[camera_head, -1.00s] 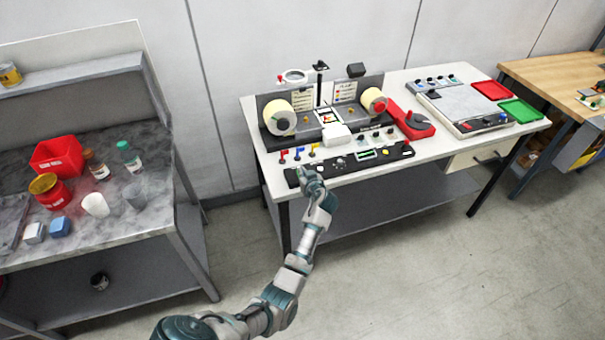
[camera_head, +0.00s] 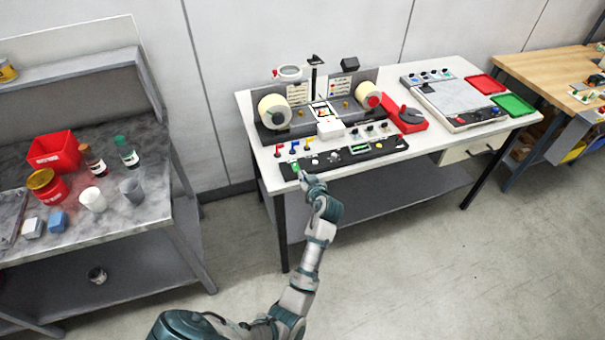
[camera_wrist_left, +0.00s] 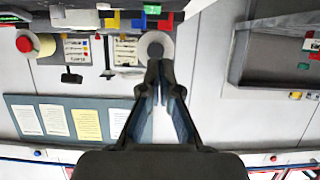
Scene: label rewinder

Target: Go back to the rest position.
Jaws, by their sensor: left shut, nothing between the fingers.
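My left gripper (camera_head: 303,176) is at the front left edge of the label rewinder's black control panel (camera_head: 345,158) in the head view. In the left wrist view its fingers (camera_wrist_left: 160,68) are together and nothing shows between them. A green button (camera_head: 296,168) shows on the panel just beyond the fingertips. I cannot tell whether the fingers touch the panel. The rewinder has two cream label rolls (camera_head: 273,112), one at each side. My right gripper is not in view.
The white table (camera_head: 245,110) also bears a red dispenser (camera_head: 408,118) and a scale-like device (camera_head: 462,100). A left workbench (camera_head: 150,195) holds a red bin (camera_head: 55,150), bottles and cups. A wooden table (camera_head: 530,70) stands at right. Floor in front is clear.

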